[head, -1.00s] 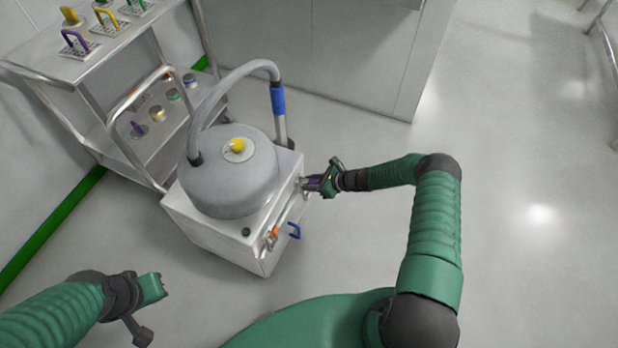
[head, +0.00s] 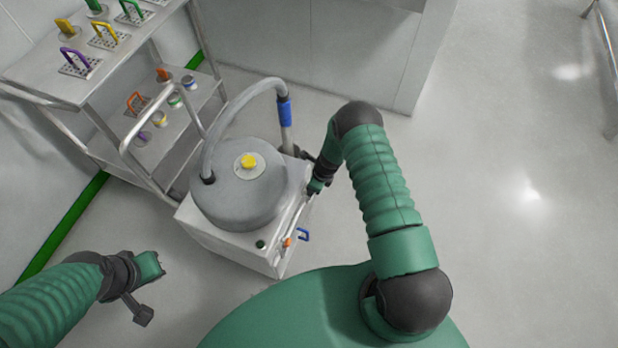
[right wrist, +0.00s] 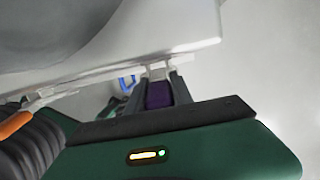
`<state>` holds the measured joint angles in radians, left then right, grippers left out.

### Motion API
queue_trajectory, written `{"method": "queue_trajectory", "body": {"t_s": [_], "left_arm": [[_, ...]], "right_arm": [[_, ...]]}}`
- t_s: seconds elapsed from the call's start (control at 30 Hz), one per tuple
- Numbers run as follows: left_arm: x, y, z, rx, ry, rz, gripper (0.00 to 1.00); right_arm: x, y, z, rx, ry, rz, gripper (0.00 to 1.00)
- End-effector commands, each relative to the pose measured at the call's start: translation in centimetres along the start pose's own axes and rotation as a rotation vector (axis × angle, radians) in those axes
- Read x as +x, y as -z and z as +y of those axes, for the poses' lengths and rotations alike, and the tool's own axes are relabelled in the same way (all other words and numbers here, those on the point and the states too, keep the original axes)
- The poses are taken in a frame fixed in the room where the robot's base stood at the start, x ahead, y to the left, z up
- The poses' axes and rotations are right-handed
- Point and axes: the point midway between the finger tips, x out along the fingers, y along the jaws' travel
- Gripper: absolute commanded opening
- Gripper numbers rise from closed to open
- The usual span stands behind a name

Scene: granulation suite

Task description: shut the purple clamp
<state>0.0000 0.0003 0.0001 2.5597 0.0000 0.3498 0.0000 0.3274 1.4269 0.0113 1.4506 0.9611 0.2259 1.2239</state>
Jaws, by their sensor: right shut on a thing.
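The purple clamp's handle (right wrist: 158,94) shows in the right wrist view between the two fingers of my right gripper (right wrist: 159,84), which is shut on it. Pale metal brackets join it to the edge of the metal box just beyond. In the head view my right gripper (head: 315,187) is at the right side of the box (head: 240,247), and the clamp there is hidden by the gripper and arm. I cannot tell how far the clamp is closed. My left gripper (head: 147,289) is open and empty, above the floor at lower left.
A grey dome (head: 238,190) with a yellow knob (head: 248,161) and a hose (head: 240,97) tops the box. Orange (head: 287,242) and blue (head: 304,235) handles stick out at its front right. A shelf rack (head: 75,85) stands at left. Floor at right is clear.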

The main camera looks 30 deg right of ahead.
Motion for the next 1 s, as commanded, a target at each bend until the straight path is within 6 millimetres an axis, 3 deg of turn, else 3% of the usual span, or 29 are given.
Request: {"method": "queue_trajectory", "body": {"t_s": [0.47,0.5,0.67,1.0], "left_arm": [[-0.22,0.03,0.0,0.0,0.0,0.0,0.0],[-0.22,0.03,0.0,0.0,0.0,0.0,0.0],[-0.24,0.04,0.0,0.0,0.0,0.0,0.0],[-0.42,0.08,0.0,0.0,0.0,0.0,0.0]], "right_arm": [[0.04,0.09,0.22,-0.001,0.005,0.014,0.0],[0.04,0.09,0.22,-0.001,0.005,0.014,0.28],[0.03,0.21,0.26,-0.001,0.003,0.015,0.49],[-0.47,0.35,0.32,0.0,0.002,0.016,0.49]]}}
